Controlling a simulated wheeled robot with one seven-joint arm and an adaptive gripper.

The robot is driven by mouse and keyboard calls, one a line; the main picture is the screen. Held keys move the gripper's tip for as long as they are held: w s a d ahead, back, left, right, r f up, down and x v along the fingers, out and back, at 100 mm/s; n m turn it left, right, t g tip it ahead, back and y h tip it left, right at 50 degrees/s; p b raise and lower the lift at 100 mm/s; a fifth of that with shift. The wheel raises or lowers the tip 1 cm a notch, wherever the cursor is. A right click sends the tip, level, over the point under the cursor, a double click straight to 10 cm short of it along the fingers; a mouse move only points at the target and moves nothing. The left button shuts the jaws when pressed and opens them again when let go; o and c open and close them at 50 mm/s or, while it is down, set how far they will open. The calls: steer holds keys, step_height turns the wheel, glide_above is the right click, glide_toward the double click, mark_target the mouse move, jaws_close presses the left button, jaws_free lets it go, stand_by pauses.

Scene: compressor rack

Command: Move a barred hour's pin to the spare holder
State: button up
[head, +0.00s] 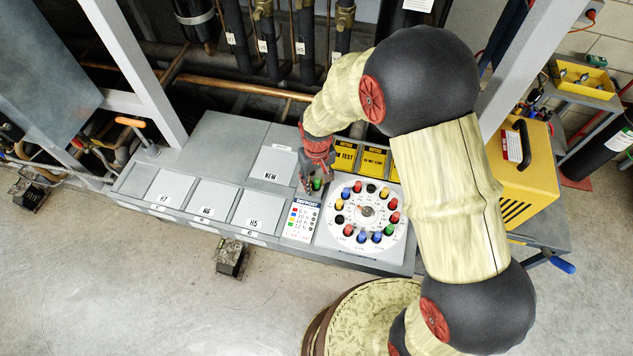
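The defrost dial (367,226) is a round white plate on the grey bench, ringed with red and blue pins, among them a red pin (395,217) and a blue pin (376,237). Dark spots in the ring (339,219) are either empty holes or black pins; I cannot tell which. My gripper (312,183) points down just left of the dial, above the DEFROST legend card (301,220). A green pin (317,184) shows right at its fingertips; I cannot tell whether the fingers grip it. The hour markings and the legend's small print are too small to read.
Grey lidded bins labelled H7 (170,188), H6 (212,198) and H5 (254,208) lie left, with a NEW bin (273,166) behind. Yellow labelled plates (374,162) stand behind the dial. A yellow machine (525,185) stands right. Pipes run behind the bench.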

step_height(320, 180, up, 12)
stand_by(0.5)
stand_by(0.4)
steer(key=s+d+r+m+t+b, duration=0.1)
steer(key=s+d+r+b, duration=0.3)
steer(key=s, duration=0.6)
steer(key=s+d+r+m+t+b, duration=0.2)
steer(key=s+d+r+t+b, duration=0.2)
steer(key=s+d+b, duration=0.5)
steer(key=shift+s+d+m, duration=0.3)
steer(key=shift+s+d, duration=0.1)
steer(key=shift+d, duration=0.15)
steer(key=shift+r, duration=0.15)
